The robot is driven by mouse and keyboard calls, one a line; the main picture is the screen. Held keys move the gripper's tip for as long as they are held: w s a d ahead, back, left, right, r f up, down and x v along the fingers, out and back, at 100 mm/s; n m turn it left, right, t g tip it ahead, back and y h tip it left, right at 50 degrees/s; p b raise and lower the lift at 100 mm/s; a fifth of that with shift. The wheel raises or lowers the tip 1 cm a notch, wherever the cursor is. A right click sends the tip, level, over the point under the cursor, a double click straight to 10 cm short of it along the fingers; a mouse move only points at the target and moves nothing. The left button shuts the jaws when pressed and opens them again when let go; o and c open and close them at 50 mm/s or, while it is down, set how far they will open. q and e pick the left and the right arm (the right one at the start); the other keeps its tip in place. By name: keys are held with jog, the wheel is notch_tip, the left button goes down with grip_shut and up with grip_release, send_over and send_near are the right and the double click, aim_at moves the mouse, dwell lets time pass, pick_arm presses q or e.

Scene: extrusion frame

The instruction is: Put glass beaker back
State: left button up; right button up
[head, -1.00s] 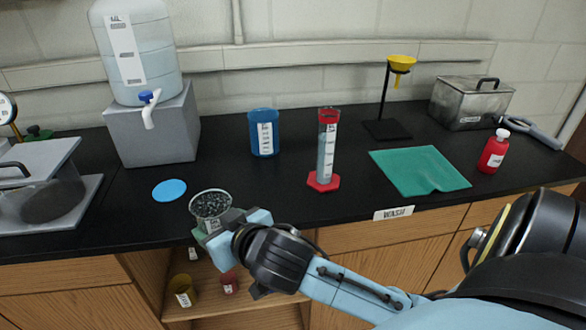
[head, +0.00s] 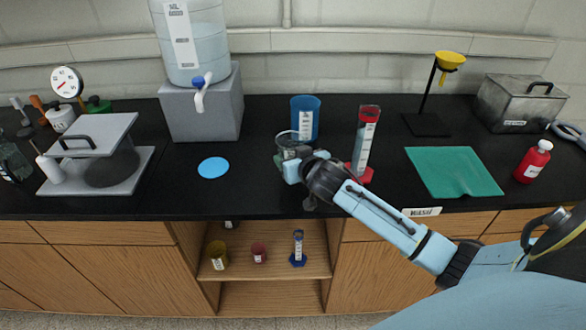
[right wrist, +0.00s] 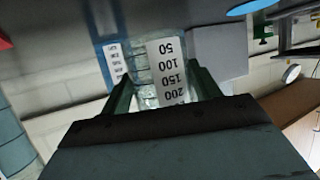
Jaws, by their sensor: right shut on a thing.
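My right gripper (head: 290,160) is shut on the glass beaker (head: 284,141), a small clear vessel. In the right wrist view the beaker (right wrist: 160,62) sits between the two green fingers, its label marked 50 to 200. In the head view the gripper and wrist hide much of the beaker. It is over the black counter, in front of the blue beaker (head: 313,121) and to the right of the light blue disc (head: 213,168). I cannot tell whether it touches the counter. My left gripper is not in view.
A red-based cylinder (head: 364,140) stands close to the right of my gripper. A water jug (head: 190,50) on a grey block (head: 205,112) stands left. A green cloth (head: 453,172) lies right. An open shelf (head: 275,276) below holds several small containers.

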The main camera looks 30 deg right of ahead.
jog(key=shift+f, duration=1.85)
jog(key=shift+f+b, duration=0.2)
jog(key=shift+b, duration=0.1)
jog(key=o, duration=1)
jog(key=shift+r, duration=0.15)
jog(key=shift+s+a+r, duration=0.1)
jog(key=shift+s+r, duration=0.05)
jog(key=shift+s, duration=0.05)
jog(key=v, duration=1.1)
jog(key=shift+s+p, duration=0.3)
jog(key=shift+p, duration=0.1)
